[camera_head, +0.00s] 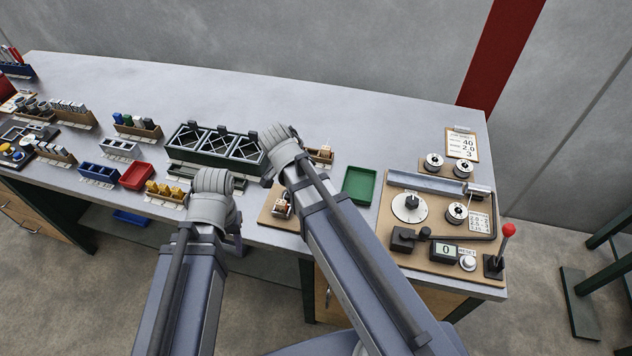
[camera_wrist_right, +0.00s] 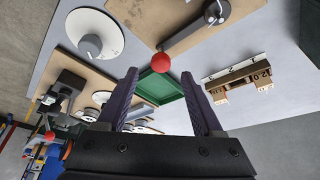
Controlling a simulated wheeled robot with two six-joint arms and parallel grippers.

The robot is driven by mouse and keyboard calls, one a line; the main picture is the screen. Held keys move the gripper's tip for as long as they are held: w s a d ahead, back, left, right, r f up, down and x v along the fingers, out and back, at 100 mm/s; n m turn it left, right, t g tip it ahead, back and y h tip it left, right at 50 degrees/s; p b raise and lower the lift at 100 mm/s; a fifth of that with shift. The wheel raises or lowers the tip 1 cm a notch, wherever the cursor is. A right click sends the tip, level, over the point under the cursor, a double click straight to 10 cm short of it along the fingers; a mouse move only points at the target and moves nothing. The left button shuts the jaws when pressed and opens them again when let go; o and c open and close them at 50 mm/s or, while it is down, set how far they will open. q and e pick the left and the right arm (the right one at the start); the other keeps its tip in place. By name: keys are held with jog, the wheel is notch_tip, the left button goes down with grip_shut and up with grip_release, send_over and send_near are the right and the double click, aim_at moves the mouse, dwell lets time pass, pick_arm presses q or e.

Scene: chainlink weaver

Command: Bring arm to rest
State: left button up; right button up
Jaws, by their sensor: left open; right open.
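My left arm comes up from the bottom of the head view and its wrist hangs over the front edge of the bench. The left gripper (camera_head: 236,238) is open, points down and is mostly hidden behind the wrist. My right arm crosses over the bench, with its wrist near the dark green rack. In the right wrist view the right gripper (camera_wrist_right: 165,82) is open, its two dark fingers spread with nothing held. A red ball knob (camera_wrist_right: 162,62) and a green tray (camera_wrist_right: 170,115) show beyond and between the fingers.
The grey bench (camera_head: 330,105) carries a dark green rack (camera_head: 215,146), a red bin (camera_head: 137,176) and a green tray (camera_head: 359,185). A board with dials and a red-knobbed lever (camera_head: 508,231) is at right. The back of the bench is clear.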

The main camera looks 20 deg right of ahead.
jog(key=shift+p+v, duration=0.7)
jog(key=shift+v, duration=0.55)
